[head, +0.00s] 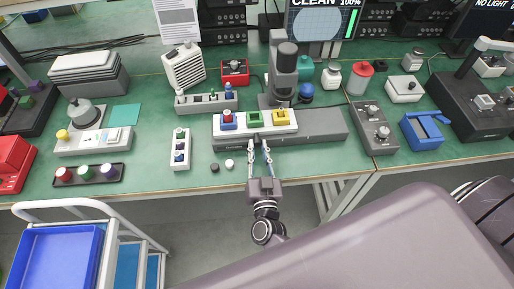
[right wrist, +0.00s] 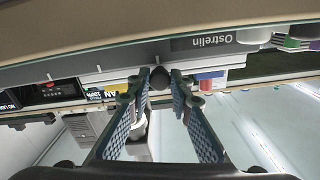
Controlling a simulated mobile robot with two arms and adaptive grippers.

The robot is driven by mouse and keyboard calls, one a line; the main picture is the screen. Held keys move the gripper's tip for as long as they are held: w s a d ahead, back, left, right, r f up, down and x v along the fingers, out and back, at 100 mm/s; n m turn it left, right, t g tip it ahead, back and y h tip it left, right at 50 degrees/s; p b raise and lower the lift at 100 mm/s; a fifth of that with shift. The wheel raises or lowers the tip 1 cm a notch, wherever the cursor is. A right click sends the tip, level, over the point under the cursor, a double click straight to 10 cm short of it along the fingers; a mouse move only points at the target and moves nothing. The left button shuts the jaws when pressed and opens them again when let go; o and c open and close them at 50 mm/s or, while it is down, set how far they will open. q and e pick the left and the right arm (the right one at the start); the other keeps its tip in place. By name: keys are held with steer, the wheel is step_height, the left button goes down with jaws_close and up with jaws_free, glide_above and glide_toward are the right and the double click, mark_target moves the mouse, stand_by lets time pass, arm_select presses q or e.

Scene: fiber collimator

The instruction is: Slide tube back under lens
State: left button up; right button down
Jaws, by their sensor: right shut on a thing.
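A white slide plate (head: 240,131) sits on a long grey rail (head: 322,127) at the front of the bench. It carries a blue block with a red top (head: 227,120), a green block (head: 254,118) and a yellow block (head: 281,117). A grey and black microscope (head: 285,67) stands behind it, its dark barrel pointing down near the yellow block; I cannot tell which piece is the tube. My right gripper (head: 257,142) is at the plate's front edge, shut on a dark knob, which shows between the fingertips in the right wrist view (right wrist: 158,76). My left gripper is not in view.
A monitor (head: 320,20) behind the microscope reads "CLEAN 100%". A grey control box (head: 374,128) stands close to the rail's right end. The rail is bare right of the plate.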

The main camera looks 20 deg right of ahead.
steer(key=shift+a, duration=0.25)
steer(key=c, duration=1.7)
jaws_free()
steer(key=shift+w+a, duration=0.1)
steer(key=shift+c, duration=0.2)
steer(key=shift+s, duration=0.35)
steer(key=v, duration=0.7)
